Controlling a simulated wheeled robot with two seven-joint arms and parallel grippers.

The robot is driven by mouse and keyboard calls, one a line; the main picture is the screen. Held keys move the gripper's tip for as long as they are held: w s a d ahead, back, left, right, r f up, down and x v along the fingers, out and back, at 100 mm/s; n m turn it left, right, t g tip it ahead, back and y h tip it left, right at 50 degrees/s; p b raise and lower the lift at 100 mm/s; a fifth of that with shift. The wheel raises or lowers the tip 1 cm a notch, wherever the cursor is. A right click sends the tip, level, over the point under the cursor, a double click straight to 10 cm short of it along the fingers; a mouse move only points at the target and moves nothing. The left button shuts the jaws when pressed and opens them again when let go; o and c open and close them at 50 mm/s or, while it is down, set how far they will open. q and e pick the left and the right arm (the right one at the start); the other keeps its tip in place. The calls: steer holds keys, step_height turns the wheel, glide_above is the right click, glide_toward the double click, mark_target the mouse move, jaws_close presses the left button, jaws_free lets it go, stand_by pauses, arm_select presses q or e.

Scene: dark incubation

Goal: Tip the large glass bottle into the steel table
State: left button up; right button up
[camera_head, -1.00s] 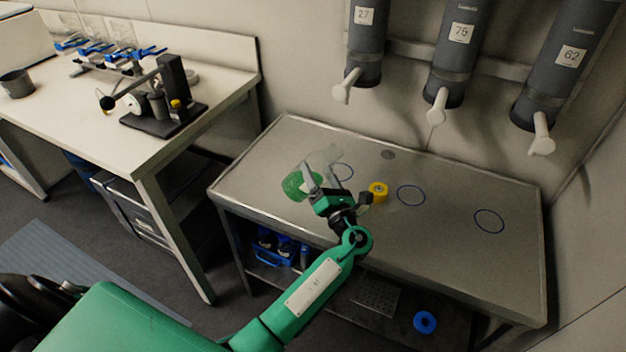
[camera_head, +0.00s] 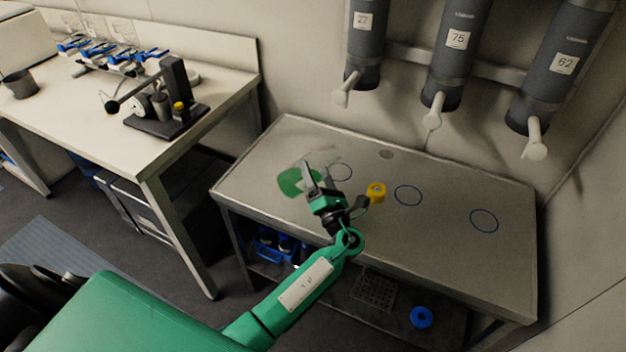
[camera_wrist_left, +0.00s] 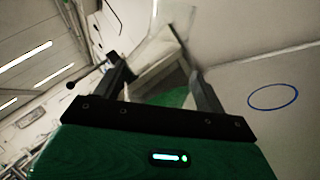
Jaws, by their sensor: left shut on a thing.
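The large glass bottle (camera_head: 326,158) is clear and hard to make out. It is tilted over in my left gripper (camera_head: 313,178), above the left part of the steel table (camera_head: 262,158). A green patch (camera_head: 291,182) shows at the left of the fingers; I cannot tell how much is liquid in the bottle and how much lies on the table. In the left wrist view, the fingers close on the glass (camera_wrist_left: 165,60), with green (camera_wrist_left: 172,97) between them. My right gripper is not in view.
A yellow ring-shaped thing (camera_head: 376,192) stands just right of the gripper. Blue circles (camera_head: 484,221) mark the tabletop, which is clear at the right. Grey cylinders with spouts (camera_head: 448,55) hang above the back. A bench with apparatus (camera_head: 165,105) stands at the left.

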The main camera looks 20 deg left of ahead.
arm_select(q)
steer(key=shift+r, duration=0.15)
steer(key=shift+s+a+r+m+t+p, duration=0.15)
steer(key=shift+r+m+t+p, duration=0.35)
steer(key=shift+p, duration=0.55)
steer(key=shift+a+m+h+p, duration=0.15)
steer(key=shift+m+h+p, duration=0.15)
steer(key=shift+m+p, duration=0.35)
steer(key=shift+a+r+m+t+p, duration=0.1)
steer(key=shift+r+m+t+p, duration=0.3)
steer(key=shift+m+p, duration=0.45)
steer(key=shift+s+a+r+m+t+h+p, duration=0.1)
steer(key=shift+r+m+t+h+p, duration=0.15)
steer(key=shift+m+t+p, duration=0.3)
steer(key=shift+f, duration=0.1)
